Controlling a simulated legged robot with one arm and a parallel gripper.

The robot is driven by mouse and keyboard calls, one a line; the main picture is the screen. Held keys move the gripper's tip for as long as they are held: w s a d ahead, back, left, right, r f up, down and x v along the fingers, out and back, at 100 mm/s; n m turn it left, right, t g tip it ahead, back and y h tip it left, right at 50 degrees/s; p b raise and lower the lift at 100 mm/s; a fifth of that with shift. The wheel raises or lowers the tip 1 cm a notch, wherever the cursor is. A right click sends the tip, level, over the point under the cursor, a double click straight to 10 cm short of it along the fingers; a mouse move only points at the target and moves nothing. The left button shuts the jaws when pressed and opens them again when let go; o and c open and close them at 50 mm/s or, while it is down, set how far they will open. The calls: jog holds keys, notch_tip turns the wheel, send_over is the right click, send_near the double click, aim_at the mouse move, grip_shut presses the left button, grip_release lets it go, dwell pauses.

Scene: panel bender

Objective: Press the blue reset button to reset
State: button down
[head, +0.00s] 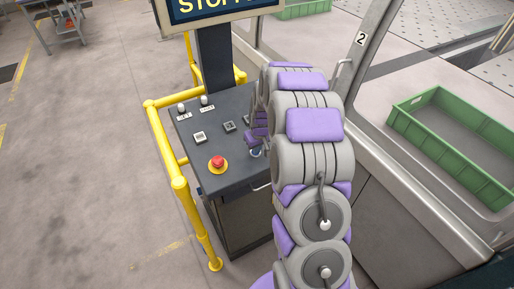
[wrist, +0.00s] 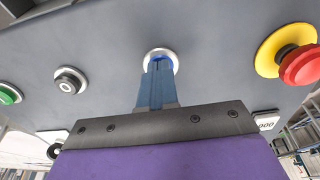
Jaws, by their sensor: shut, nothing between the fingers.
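The blue reset button (wrist: 161,55), set in a silver ring, is on the grey control panel (wrist: 200,28) in the wrist view. My gripper (wrist: 157,68) is shut and empty, with its blue-grey fingertips right over the button, covering much of it. I cannot tell whether the tips touch it or how far it is pressed. In the head view my arm comes down over the right part of the panel (head: 190,136). My gripper (head: 256,151) points down there, and the button is hidden.
A red emergency stop (head: 217,163) on a yellow base is left of my gripper. A yellow railing (head: 180,184) borders the panel. The screen (head: 222,9) reads "STOP", partly cropped.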

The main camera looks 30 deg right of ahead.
jog(key=shift+s+a+f, duration=0.15)
jog(key=shift+s+f, duration=0.2)
jog(key=shift+f, duration=0.1)
jog(key=w+v, duration=0.1)
jog(key=v, duration=1.3)
jog(key=shift+r, duration=0.45)
jog(key=shift+d, duration=0.35)
jog(key=shift+a, duration=0.1)
jog(key=s+a+g+b, duration=0.1)
jog(key=s+a+b, duration=0.2)
jog(key=s+a, duration=0.45)
jog(key=s+a+g+b, duration=0.15)
jog(key=s+a, duration=0.35)
jog(key=s, duration=0.5)
jog(key=s+a+f+g+b, duration=0.1)
jog(key=s+f+b, duration=0.1)
jog(key=s, duration=0.8)
jog(key=s+a+f+g+b, duration=0.1)
jog(key=s+a+b, duration=0.1)
jog(key=s, duration=0.8)
jog(key=shift+a+f+b, duration=0.2)
jog(key=shift+f+b, duration=0.2)
jog(key=shift+b, duration=0.1)
